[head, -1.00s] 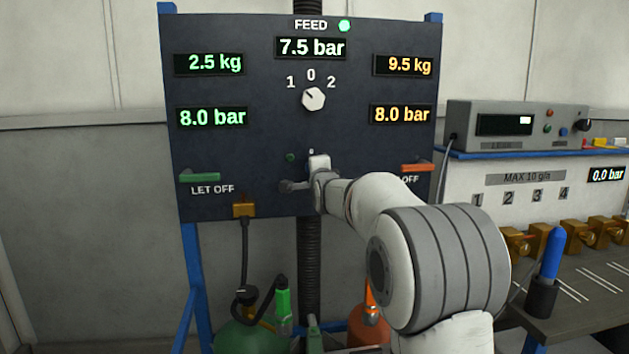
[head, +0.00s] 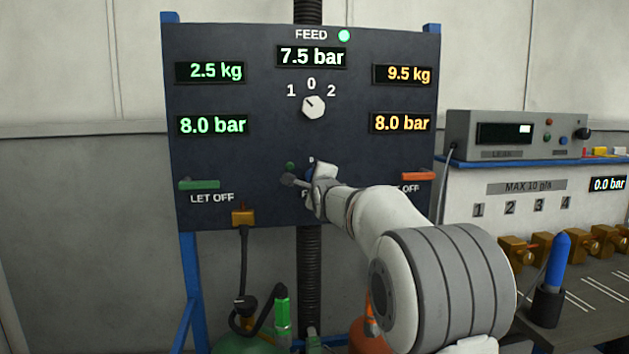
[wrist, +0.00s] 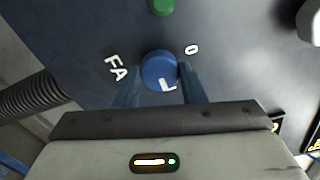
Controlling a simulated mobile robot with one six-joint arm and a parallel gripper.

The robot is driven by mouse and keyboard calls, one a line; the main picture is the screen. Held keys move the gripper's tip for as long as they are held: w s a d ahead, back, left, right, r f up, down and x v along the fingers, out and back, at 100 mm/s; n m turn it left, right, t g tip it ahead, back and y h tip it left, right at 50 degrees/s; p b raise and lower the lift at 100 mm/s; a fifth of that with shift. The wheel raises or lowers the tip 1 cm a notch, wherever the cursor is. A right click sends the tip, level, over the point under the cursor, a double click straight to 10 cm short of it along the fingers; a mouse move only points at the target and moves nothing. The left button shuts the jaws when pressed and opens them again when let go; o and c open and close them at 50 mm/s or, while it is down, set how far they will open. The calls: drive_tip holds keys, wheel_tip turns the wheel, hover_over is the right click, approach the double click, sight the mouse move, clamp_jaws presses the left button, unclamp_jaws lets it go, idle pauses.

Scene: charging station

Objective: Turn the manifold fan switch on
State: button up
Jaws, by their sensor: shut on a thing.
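The fan switch is a round blue knob (wrist: 158,66) on the dark panel (head: 235,160), with a white mark on its face. In the wrist view, a "0" stands at its upper right and the letters "FA" at its left. My gripper (wrist: 160,72) has one finger on each side of the knob and is shut on it. In the head view my gripper (head: 308,178) is tilted at the panel's lower middle and hides most of the knob. A green round part (wrist: 161,6) sits beside the knob; it looks dark, and I cannot tell if it is lit.
A feed selector knob (head: 313,107) is above my gripper. A green lever (head: 199,184) is at left and an orange lever (head: 418,176) at right, close to my arm. A bench with brass valves (head: 520,249) and a blue-handled tool (head: 557,260) stands at right.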

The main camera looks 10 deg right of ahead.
drive_tip(key=o, duration=1)
drive_tip(key=s, duration=0.7)
drive_tip(key=shift+s, duration=0.4)
drive_tip(key=s+f+n+g+p, duration=0.3)
drive_tip(key=s+n+g+p, duration=0.2)
drive_tip(key=s, duration=0.8)
drive_tip(key=s+f+n+g+p, duration=0.4)
drive_tip(key=s+n+p, duration=0.3)
drive_tip(key=s, duration=0.7)
drive_tip(key=s+f+n+g+p, duration=0.3)
drive_tip(key=s+n+g+p, duration=0.2)
drive_tip(key=s+n, duration=0.4)
drive_tip(key=s+g, duration=0.1)
drive_tip(key=s, duration=0.3)
drive_tip(key=shift+s+f+p, duration=0.25)
drive_tip(key=shift+s+p, duration=0.15)
